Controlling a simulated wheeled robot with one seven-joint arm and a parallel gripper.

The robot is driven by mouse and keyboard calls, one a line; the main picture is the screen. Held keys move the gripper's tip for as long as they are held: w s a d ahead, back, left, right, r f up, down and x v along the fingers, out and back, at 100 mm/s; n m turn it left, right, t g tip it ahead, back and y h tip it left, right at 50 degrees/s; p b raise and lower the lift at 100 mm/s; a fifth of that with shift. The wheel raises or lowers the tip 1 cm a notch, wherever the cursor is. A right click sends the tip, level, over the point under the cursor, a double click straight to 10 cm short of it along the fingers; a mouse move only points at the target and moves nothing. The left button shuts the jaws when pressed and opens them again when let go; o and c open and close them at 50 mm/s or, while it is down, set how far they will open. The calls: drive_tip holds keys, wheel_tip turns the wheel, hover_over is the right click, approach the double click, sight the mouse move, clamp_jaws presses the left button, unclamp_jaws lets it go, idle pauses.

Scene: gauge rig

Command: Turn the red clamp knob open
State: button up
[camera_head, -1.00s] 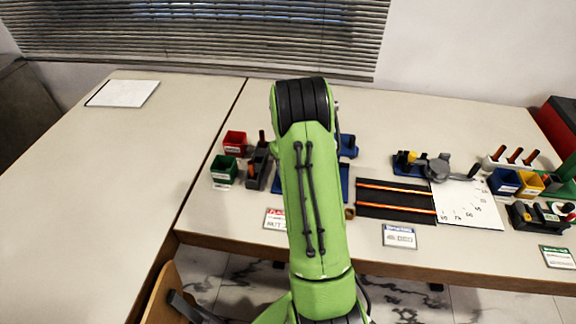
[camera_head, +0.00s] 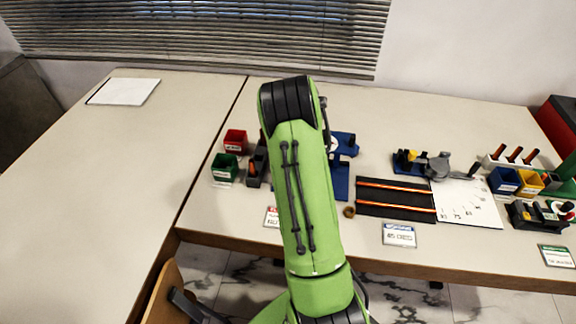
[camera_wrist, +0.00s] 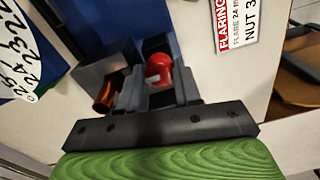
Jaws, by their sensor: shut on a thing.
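In the wrist view, the red clamp knob (camera_wrist: 158,70) sits between the two dark fingers of my gripper (camera_wrist: 158,86). The fingers are shut on it, one on each side. A grey block (camera_wrist: 102,66) and a copper tube end (camera_wrist: 104,97) lie just left of the fingers, with a blue plate (camera_wrist: 128,25) beyond. In the head view, my green arm covers the gripper and the knob. Part of the blue rig (camera_head: 341,186) shows to the right of the arm.
Red (camera_head: 235,140) and green (camera_head: 224,167) bins stand left of my arm. A brown ring (camera_head: 349,211) lies near a black mat (camera_head: 394,211) with orange rods. A white sheet (camera_head: 468,204) and more tools are farther right. The left table is mostly clear.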

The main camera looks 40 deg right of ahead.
idle(0.3)
drive_tip(key=o, duration=1)
drive_tip(key=shift+o, duration=0.2)
drive_tip(key=shift+r, duration=0.1)
